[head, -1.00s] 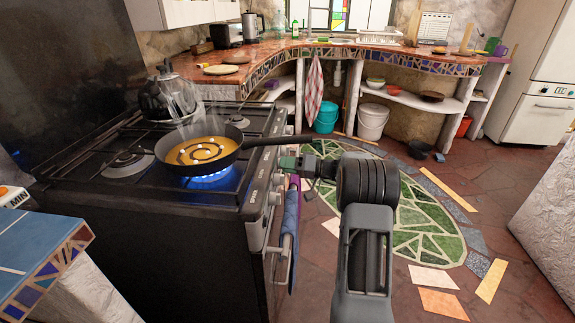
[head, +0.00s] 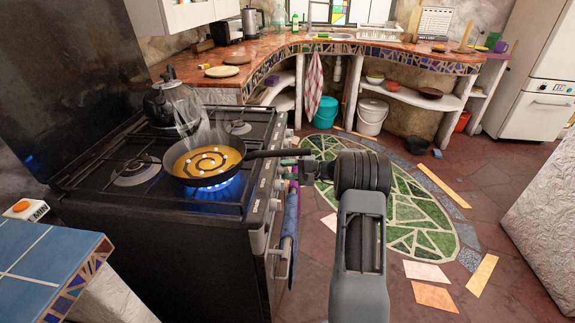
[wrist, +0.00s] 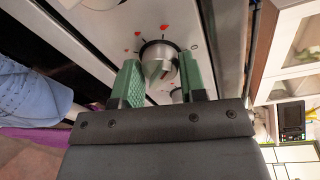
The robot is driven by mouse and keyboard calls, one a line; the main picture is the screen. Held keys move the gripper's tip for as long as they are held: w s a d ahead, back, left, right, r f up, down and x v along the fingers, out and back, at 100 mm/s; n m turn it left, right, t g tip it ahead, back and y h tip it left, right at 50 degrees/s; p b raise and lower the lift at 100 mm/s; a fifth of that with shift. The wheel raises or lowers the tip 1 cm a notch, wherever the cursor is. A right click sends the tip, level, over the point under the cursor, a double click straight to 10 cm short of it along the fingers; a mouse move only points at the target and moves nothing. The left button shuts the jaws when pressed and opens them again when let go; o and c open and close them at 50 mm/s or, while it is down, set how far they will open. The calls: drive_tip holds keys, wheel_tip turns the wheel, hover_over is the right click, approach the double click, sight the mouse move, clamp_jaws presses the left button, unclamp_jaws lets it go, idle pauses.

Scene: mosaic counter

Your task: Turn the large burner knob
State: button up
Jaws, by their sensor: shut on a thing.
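The burner knob (wrist: 160,64) is round and silver with a raised grip bar, on the cooker's pale front panel with red marks around it. In the wrist view my gripper (wrist: 160,80) has its green fingers on either side of the knob, shut on it. In the head view my gripper (head: 297,160) reaches the cooker's front from the right, by the pan handle, and the held knob cannot be made out. Blue flame (head: 216,189) burns under the pan (head: 240,172) on the front right burner.
The steaming pan's handle sticks out over the cooker front, close to my gripper. A kettle (head: 172,105) stands at the back of the hob. A blue cloth (head: 290,225) hangs on the oven's front. The floor with a green mosaic (head: 420,215) is open to the right.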

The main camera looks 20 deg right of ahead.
drive_tip(key=shift+w+r+m+g+p, duration=0.1)
drive_tip(key=shift+m+g+p, duration=0.3)
drive_tip(key=shift+m+p, duration=2.75)
drive_tip(key=shift+m+b, duration=0.3)
drive_tip(key=shift+m, duration=0.45)
drive_tip(key=o, duration=0.9)
drive_tip(key=shift+d, duration=0.2)
drive_tip(key=v, duration=1.3)
drive_tip(key=shift+d, duration=0.35)
